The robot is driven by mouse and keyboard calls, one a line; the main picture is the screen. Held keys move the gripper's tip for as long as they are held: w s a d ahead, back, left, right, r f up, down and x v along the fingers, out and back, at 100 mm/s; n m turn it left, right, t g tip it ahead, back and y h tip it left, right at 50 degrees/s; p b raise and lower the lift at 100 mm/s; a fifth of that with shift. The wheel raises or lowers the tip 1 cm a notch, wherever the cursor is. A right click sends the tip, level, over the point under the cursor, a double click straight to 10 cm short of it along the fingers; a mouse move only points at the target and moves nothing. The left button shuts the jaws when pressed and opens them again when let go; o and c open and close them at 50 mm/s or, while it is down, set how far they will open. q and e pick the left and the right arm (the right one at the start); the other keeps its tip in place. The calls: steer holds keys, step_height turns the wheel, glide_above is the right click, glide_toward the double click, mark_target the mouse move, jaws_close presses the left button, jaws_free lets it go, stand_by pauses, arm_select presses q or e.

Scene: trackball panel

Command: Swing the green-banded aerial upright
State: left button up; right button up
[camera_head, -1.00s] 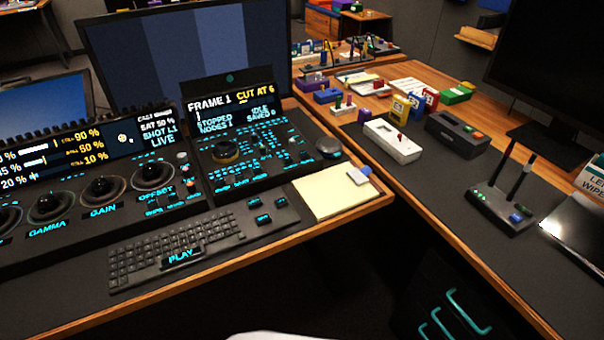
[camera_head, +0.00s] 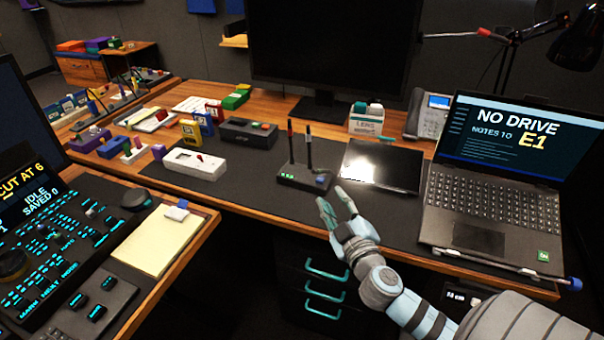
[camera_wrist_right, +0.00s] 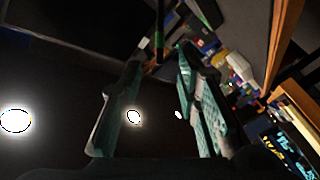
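A small black box (camera_head: 304,178) with green lights and a blue button stands on the dark desk mat. My left gripper is out of view.
A tablet (camera_head: 382,165) lies right of the box, and a laptop (camera_head: 492,185) stands farther right. A monitor (camera_head: 330,50) and a wipes box (camera_head: 366,122) are behind. A white device (camera_head: 194,163) and a black case (camera_head: 248,132) sit to the left. The mat's front strip is clear.

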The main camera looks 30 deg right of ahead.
mark_target(317, 172)
steer(key=x, duration=1.2)
steer(key=shift+f, duration=0.1)
steer(key=shift+c, duration=0.2)
jaws_close()
